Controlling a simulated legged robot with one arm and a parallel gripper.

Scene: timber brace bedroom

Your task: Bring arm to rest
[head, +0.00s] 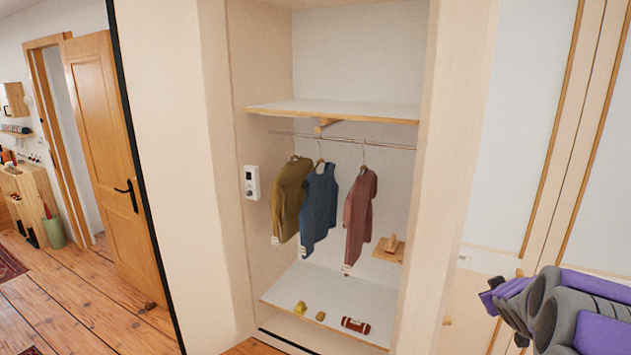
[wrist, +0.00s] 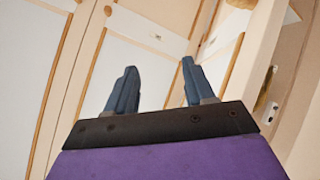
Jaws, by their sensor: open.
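My gripper (wrist: 158,85) is open and empty in the wrist view, its two blue-grey fingers apart with pale panelled doors behind them. In the head view my purple and grey arm reaches in at the lower right, in front of a pale door panel (head: 510,130). The gripper end (head: 490,296) there is partly hidden by the arm's own links. It is to the right of the open closet and holds nothing that I can see.
The open closet has a rail (head: 345,141) with an olive top (head: 289,197), a blue tank top (head: 318,205) and a reddish top (head: 360,215). Small items lie on its lower shelf (head: 325,290). A wooden door (head: 103,130) stands open at left, with clear floor (head: 75,300) before it.

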